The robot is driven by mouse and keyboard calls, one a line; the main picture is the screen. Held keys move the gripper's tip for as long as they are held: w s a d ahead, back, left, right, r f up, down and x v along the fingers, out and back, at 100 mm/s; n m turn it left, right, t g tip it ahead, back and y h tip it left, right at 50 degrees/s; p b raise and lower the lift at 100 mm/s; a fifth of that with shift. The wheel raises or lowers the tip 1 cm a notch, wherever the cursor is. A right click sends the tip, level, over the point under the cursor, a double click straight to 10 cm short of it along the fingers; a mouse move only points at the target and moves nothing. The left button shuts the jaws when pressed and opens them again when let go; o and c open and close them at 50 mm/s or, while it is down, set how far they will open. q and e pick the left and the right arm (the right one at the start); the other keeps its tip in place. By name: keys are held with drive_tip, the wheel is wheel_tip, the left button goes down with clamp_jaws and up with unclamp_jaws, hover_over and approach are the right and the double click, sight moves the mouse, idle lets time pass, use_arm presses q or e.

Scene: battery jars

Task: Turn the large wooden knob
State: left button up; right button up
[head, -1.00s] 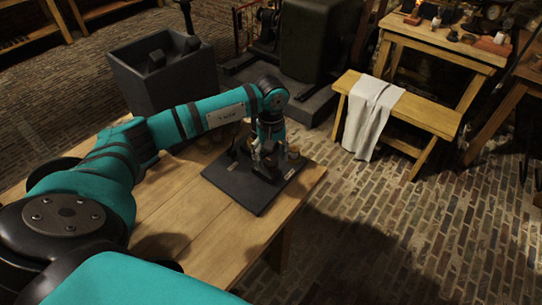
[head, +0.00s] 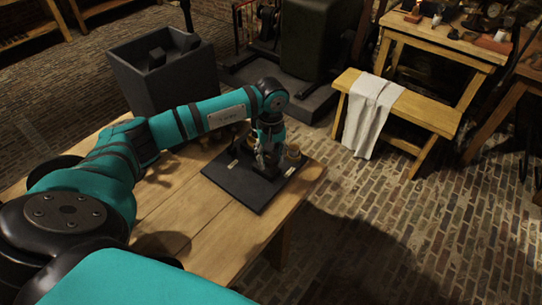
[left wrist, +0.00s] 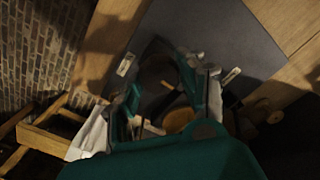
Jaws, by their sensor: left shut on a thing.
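My left gripper (head: 268,166) points down over a dark board (head: 234,187) on the wooden table. It is shut on the large wooden knob, which its fingers mostly hide in the head view. In the dim left wrist view, a tan round piece that looks like this knob (left wrist: 180,121) shows between the fingers. My right gripper is not in view.
The wooden table (head: 205,240) is bare in front of the board. A dark grey bin (head: 165,85) stands behind it. A bench (head: 425,108) with a white cloth (head: 372,115) is at the right, across open brick floor.

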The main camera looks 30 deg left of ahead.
use_arm(q)
drive_tip(key=shift+n, duration=0.3)
drive_tip(key=n+b, duration=0.2)
drive_tip(key=shift+f+n, duration=0.1)
drive_tip(key=shift+n, duration=0.2)
drive_tip(key=n+b, duration=0.1)
drive_tip(key=n, duration=0.2)
drive_tip(key=shift+n+b, duration=0.3)
drive_tip(key=shift+b, duration=0.05)
drive_tip(key=n+b, duration=0.1)
drive_tip(key=n, duration=0.2)
drive_tip(key=shift+n, duration=0.3)
drive_tip(key=n+b, duration=0.1)
drive_tip(key=n, duration=0.3)
drive_tip(key=shift+n, duration=0.3)
drive_tip(key=n+b, duration=0.1)
drive_tip(key=n, duration=0.2)
drive_tip(key=shift+n, duration=0.3)
drive_tip(key=n, duration=0.4)
drive_tip(key=shift+n, duration=0.3)
drive_tip(key=n, duration=0.4)
drive_tip(key=shift+r, duration=0.2)
drive_tip(key=shift+n, duration=2.5)
